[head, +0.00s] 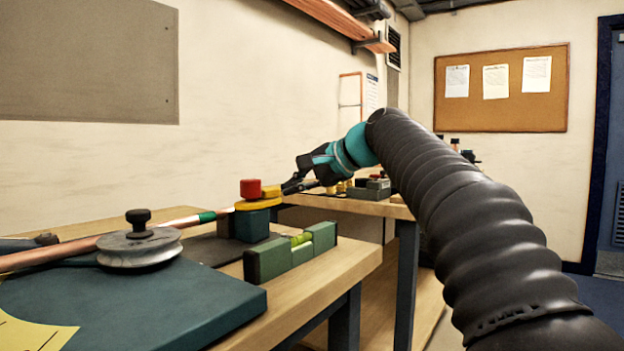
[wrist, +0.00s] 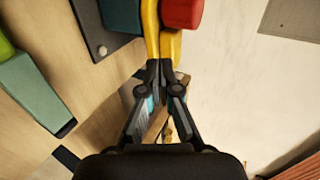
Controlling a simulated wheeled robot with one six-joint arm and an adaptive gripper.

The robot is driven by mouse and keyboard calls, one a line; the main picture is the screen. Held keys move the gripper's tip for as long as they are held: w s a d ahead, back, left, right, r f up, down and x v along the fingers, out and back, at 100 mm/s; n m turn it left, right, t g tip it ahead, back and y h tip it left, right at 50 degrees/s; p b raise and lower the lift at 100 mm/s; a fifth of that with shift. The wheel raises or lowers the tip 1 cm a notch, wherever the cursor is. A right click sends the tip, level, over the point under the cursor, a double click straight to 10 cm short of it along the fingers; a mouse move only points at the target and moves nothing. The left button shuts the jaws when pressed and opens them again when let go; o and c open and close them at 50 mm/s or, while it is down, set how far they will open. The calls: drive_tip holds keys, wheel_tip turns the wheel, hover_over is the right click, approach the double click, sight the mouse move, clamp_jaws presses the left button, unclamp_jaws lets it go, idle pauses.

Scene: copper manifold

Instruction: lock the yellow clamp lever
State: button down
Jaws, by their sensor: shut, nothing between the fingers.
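The yellow clamp lever (head: 258,204) sits on a dark teal clamp block (head: 250,225) on the bench, with a red knob (head: 251,189) above it. In the wrist view the yellow lever (wrist: 152,30) runs up from my fingertips, beside a second yellow piece and the red knob (wrist: 182,14). My gripper (head: 287,188) is shut and empty, just right of the clamp in the head view. In the wrist view its fingertips (wrist: 161,68) meet at the near end of the yellow parts; whether they touch cannot be told.
A copper pipe (head: 185,221) with a green band runs to the clamp. A green spirit level (head: 290,251) stands near the bench's front edge. A grey wheel with a black knob (head: 138,246) is at left. A second bench (head: 345,205) with fittings lies behind.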

sight(270, 192)
drive_tip(key=shift+w+a+f, duration=0.2)
drive_tip(key=shift+w+a, duration=0.4)
drive_tip(key=shift+a, duration=0.15)
drive_tip(key=shift+w+a+f, duration=0.15)
drive_tip(key=shift+w+a, duration=0.45)
drive_tip(key=shift+a, duration=0.15)
drive_tip(key=shift+w+a+g+p, duration=0.1)
drive_tip(key=shift+g+p, duration=0.2)
drive_tip(key=shift+p, duration=0.35)
